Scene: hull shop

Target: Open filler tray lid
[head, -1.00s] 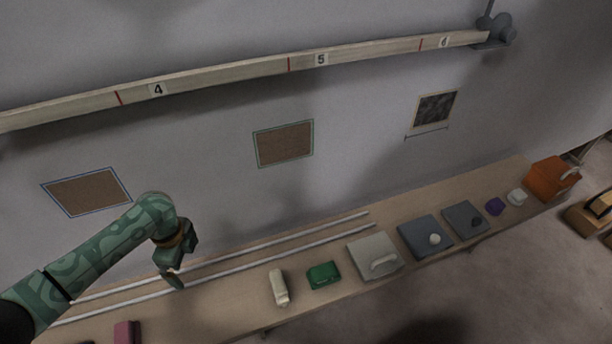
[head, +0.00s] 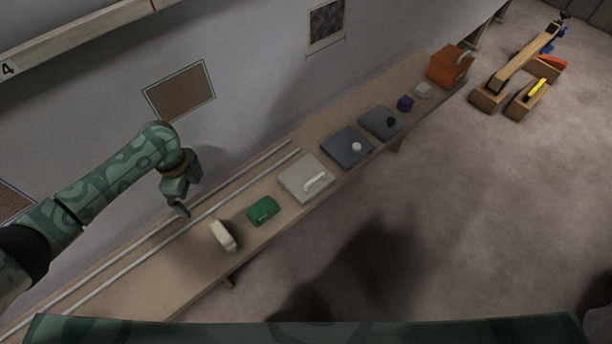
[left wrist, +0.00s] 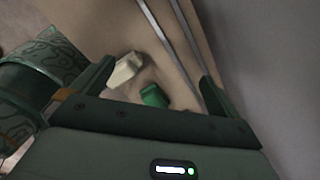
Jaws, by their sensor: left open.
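A pale grey tray with a closed lid and a white bar handle (head: 302,185) lies on the bench. Beyond it are a blue-grey lidded tray with a white round knob (head: 342,146) and another with a dark knob (head: 377,120). I cannot tell by label which is the filler tray; all three lids look shut. My left gripper (head: 181,201) is open and empty above the bench, left of the pale tray and apart from it. In the left wrist view its two fingers (left wrist: 155,85) are spread. My right gripper is not in view.
On the bench (head: 165,275) are a cream block (head: 222,236), a green case (head: 263,211), two rails (head: 225,198), a purple item (head: 405,103), a small white item (head: 423,90) and an orange box (head: 449,67). Open floor (head: 480,220) lies in front.

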